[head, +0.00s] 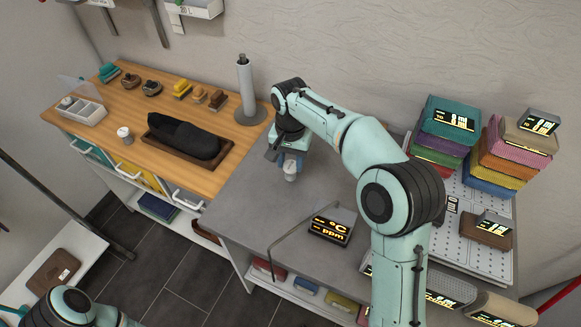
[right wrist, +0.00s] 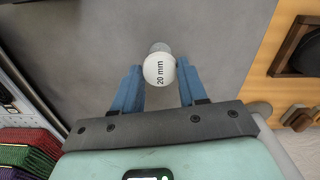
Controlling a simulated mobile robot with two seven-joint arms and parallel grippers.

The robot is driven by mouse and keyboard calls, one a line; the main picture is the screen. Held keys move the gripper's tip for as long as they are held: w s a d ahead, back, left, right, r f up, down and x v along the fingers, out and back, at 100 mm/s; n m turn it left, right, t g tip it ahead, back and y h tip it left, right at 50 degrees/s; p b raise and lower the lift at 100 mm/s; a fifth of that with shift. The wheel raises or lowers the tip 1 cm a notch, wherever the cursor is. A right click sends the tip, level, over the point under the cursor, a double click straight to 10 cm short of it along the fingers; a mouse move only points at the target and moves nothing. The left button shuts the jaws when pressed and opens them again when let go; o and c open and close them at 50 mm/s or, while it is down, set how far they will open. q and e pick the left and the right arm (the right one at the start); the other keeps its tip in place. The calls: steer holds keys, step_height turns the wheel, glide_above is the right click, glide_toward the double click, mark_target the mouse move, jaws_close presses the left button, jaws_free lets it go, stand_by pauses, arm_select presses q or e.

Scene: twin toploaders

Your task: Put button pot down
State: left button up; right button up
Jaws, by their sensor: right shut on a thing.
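A small button pot (head: 290,173) with a white lid is between the blue fingers of my right gripper (head: 290,160), over the grey worktop (head: 250,195). I cannot tell whether the pot's base touches the worktop. Part of my left arm shows at the bottom left of the head view; its gripper is out of view.
A wooden bench (head: 90,125) adjoins on the left, with another white-lidded pot (head: 124,135), a dark shoe-like form (head: 185,138) in a tray and a grey post (head: 246,85). A black display (head: 330,228) stands at the worktop's front. Stacked coloured packs (head: 450,120) stand right. Grey surface around the pot is clear.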

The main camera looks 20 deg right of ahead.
steer(key=shift+f, duration=1.3)
steer(key=shift+f, duration=0.15)
steer(key=o, duration=1.1)
steer(key=shift+c, duration=0.2)
